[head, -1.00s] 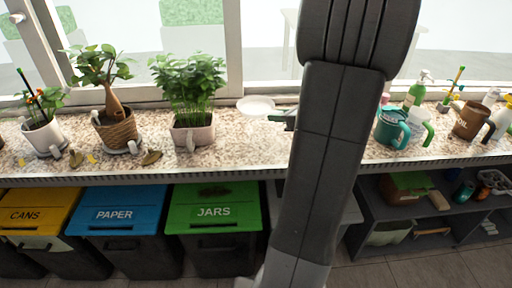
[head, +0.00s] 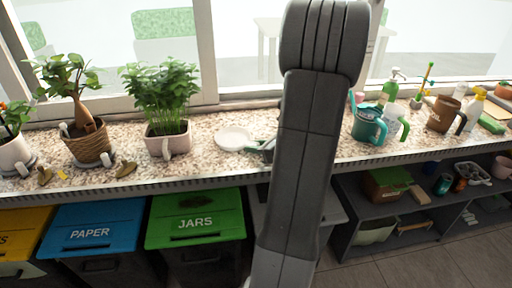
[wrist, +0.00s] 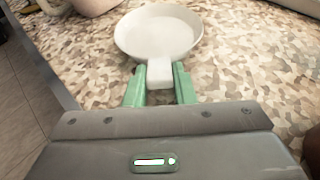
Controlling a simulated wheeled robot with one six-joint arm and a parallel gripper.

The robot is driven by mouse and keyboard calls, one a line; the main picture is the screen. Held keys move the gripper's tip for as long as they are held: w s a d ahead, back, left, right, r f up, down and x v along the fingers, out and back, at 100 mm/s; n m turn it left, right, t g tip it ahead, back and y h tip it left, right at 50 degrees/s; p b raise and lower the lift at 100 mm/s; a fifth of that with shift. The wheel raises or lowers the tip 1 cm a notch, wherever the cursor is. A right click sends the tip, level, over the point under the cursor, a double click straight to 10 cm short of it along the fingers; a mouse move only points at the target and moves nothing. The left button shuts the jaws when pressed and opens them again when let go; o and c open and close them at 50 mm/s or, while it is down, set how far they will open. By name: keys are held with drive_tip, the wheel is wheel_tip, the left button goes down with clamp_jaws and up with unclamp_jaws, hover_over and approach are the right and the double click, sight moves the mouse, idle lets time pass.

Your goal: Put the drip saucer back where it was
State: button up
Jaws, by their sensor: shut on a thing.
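The drip saucer (head: 235,138) is a round, shallow white dish with a short tab. It looks level and low at the speckled counter (head: 215,165), right of the pink-potted plant (head: 167,142). I cannot tell whether it touches the counter. My gripper (wrist: 159,83) has green fingers, one on each side of the saucer's tab (wrist: 159,73), and is shut on it. In the head view my gripper (head: 258,146) is partly hidden by my arm. The saucer (wrist: 158,33) is empty.
A basket-potted plant (head: 88,144) and a white-potted plant (head: 14,152) stand at left on the counter. A teal watering can (head: 367,126), a spray bottle (head: 391,92) and a brown jug (head: 443,116) stand at right. Bins, including JARS (head: 195,222), are below. The window is behind.

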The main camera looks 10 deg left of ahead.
drive_tip(key=shift+f, duration=0.1)
drive_tip(key=shift+f, duration=0.15)
drive_tip(key=o, duration=1)
drive_tip(key=shift+c, duration=0.2)
drive_tip(key=shift+r, duration=0.35)
drive_tip(key=p+v, duration=0.1)
drive_tip(key=v, duration=1.1)
drive_tip(key=shift+f, duration=0.1)
